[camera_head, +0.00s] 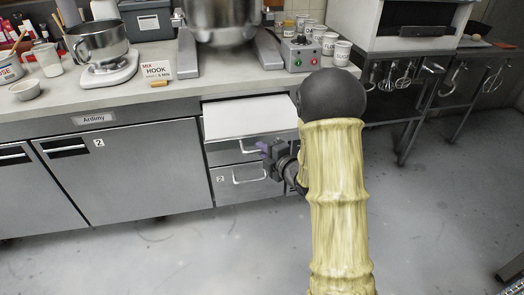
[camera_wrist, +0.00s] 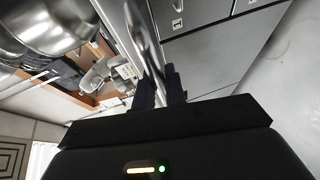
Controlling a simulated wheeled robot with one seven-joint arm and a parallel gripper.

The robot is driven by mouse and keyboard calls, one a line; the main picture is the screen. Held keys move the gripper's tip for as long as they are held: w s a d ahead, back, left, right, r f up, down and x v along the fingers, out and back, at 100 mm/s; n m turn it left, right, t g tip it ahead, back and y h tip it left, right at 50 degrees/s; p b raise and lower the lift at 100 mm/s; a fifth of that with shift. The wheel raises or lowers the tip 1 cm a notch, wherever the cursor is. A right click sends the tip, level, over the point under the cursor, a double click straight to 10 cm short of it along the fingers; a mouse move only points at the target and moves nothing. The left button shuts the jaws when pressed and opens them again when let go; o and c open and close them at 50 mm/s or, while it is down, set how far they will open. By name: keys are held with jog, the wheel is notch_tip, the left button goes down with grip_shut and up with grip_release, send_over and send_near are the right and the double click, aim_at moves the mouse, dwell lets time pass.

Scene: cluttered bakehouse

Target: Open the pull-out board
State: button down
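The pull-out board (camera_head: 240,118) is a flat white-topped panel under the counter edge, in the head view. It sticks out from the cabinet above the drawers, its top bare. My arm hides the board's right end in the head view.
Drawers with bar handles (camera_head: 249,175) lie below the board. The counter (camera_head: 130,95) carries a mixer bowl (camera_head: 97,40), a sign (camera_head: 156,70), a control box (camera_head: 300,54) and cups. A rack with hanging utensils (camera_head: 405,80) stands right. The floor in front is clear.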

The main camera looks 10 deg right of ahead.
jog(key=c, duration=1.5)
grip_release()
jog(key=shift+w+f, duration=0.1)
jog(key=shift+w, duration=0.05)
jog(key=shift+o, duration=0.2)
jog(key=shift+d, duration=0.15)
jog(key=shift+s, duration=0.2)
jog(key=shift+s, duration=0.1)
jog(key=b+v, duration=0.8)
jog(key=v, duration=0.4)
jog(key=shift+s, duration=0.2)
jog(key=shift+s+d+b, duration=0.1)
jog(key=shift+d+b, duration=0.05)
jog(key=shift+b, duration=0.5)
